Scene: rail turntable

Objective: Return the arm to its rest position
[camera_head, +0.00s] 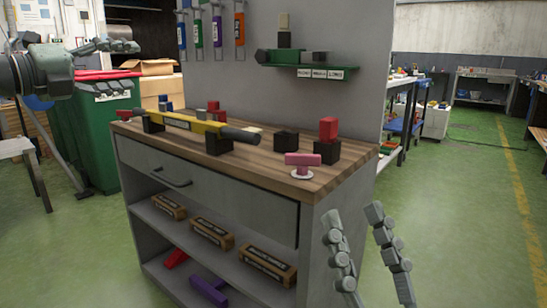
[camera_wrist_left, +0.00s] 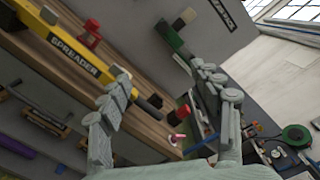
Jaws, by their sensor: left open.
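My left gripper (camera_head: 130,66) is at the upper left of the head view, in front of the green bin and above floor level. Its two fingers are spread with nothing between them. In the left wrist view the fingers (camera_wrist_left: 159,70) are also apart and empty, with the workbench beyond them. My right gripper (camera_head: 354,214) is at the lower right of the head view, beside the workbench's right end. Its fingers are apart and nothing shows between them. Neither gripper appears to hold or touch anything.
The workbench (camera_head: 222,168) carries a yellow spreader bar (camera_head: 185,123), dark blocks, a red block (camera_head: 328,129) and a pink T-shaped piece (camera_head: 303,160). A green bin (camera_head: 95,140) stands at left. A green shelf (camera_head: 310,70) is on the panel. Floor at right is clear.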

